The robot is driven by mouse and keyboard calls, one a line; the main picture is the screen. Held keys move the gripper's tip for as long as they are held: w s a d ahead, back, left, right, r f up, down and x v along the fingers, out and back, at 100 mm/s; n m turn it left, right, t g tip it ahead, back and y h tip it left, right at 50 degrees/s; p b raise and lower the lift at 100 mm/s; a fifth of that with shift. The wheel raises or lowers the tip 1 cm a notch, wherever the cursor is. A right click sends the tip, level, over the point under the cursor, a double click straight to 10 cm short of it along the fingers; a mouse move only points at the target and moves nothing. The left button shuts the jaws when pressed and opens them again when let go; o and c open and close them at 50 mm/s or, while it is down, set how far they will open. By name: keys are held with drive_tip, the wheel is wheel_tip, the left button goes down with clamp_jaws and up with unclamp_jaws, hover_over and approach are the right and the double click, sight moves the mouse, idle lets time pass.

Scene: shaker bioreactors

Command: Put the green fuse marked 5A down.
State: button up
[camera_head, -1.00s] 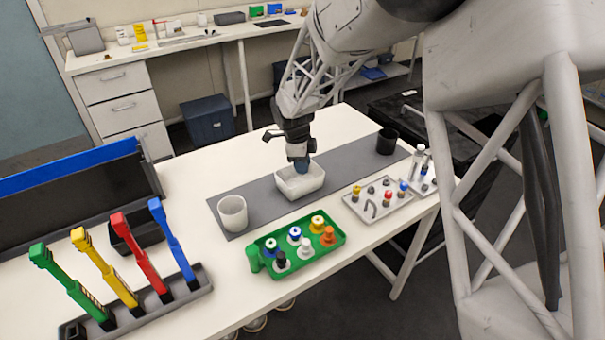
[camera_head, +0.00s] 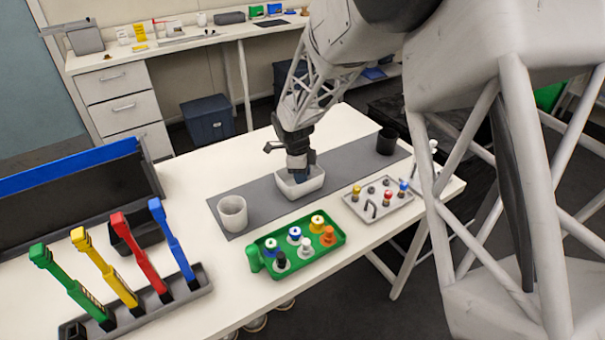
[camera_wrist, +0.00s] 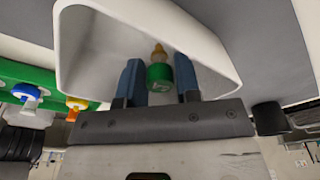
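The green fuse (camera_wrist: 160,75) has a yellowish tip and a pale mark on its green band that looks like a 5. In the wrist view it sits between the two blue fingers of my gripper (camera_wrist: 160,80), which appear closed on its sides. The white open bin (camera_wrist: 215,45) surrounds the fuse and fingertips. In the head view my gripper (camera_head: 301,163) points down into the bin (camera_head: 300,186), which stands on the grey mat (camera_head: 262,193). The fuse is hidden there. I cannot tell whether it touches the bin's floor.
A white cup (camera_head: 232,213) and a black cup (camera_head: 387,141) stand on the mat. A green tray (camera_head: 329,245) with several coloured-top items and a pale tray (camera_head: 355,205) with small parts sit in front. A rack of coloured handles (camera_head: 200,292) is at left.

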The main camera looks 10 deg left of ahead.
drive_tip(key=shift+o, duration=1.4)
drive_tip(key=shift+r, duration=0.15)
wheel_tip(320, 180, up, 12)
drive_tip(key=a, duration=0.1)
drive_tip(key=shift+a, duration=0.4)
